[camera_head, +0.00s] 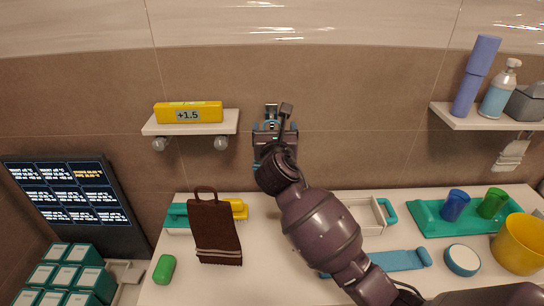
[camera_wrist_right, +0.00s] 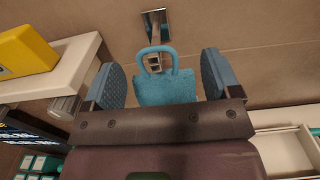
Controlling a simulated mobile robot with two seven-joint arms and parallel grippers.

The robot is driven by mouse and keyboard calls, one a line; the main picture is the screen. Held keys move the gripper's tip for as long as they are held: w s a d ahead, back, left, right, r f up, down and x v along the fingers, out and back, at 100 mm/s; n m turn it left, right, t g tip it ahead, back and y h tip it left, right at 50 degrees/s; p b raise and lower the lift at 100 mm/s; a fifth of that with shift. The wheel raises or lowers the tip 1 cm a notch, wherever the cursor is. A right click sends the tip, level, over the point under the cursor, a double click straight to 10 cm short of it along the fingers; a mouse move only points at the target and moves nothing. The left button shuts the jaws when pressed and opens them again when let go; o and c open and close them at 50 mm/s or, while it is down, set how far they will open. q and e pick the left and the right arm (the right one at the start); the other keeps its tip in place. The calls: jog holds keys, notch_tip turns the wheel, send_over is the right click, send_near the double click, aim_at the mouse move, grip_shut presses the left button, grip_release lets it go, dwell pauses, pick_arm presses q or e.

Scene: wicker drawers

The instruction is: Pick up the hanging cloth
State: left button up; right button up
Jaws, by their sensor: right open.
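A teal cloth with a loop at its top (camera_wrist_right: 165,91) hangs at a metal wall hook (camera_wrist_right: 157,28) in the right wrist view. My right gripper (camera_wrist_right: 160,76) is open, with one blue-padded finger on each side of the cloth. The cloth's lower part is hidden behind the gripper body. In the head view my right gripper (camera_head: 275,122) is raised against the tiled wall and hides most of the cloth. Whether the fingers touch the cloth I cannot tell. My left gripper is not in view.
A small shelf (camera_head: 190,129) with a yellow box (camera_head: 188,112) is left of the gripper. A brown cloth with a loop (camera_head: 216,232) is at the counter's left. A green tray (camera_head: 425,218) with cups and a yellow bucket (camera_head: 520,243) stand at right.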

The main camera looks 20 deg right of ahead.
aim_at(272, 128)
jog(key=w, duration=0.3)
jog(key=shift+w+d+f, duration=0.15)
jog(key=shift+w+f, duration=0.05)
jog(key=shift+f, duration=0.05)
jog(key=shift+w+d, duration=0.2)
jog(key=shift+w, duration=0.3)
jog(key=shift+c, duration=0.2)
jog(key=c, duration=1.2)
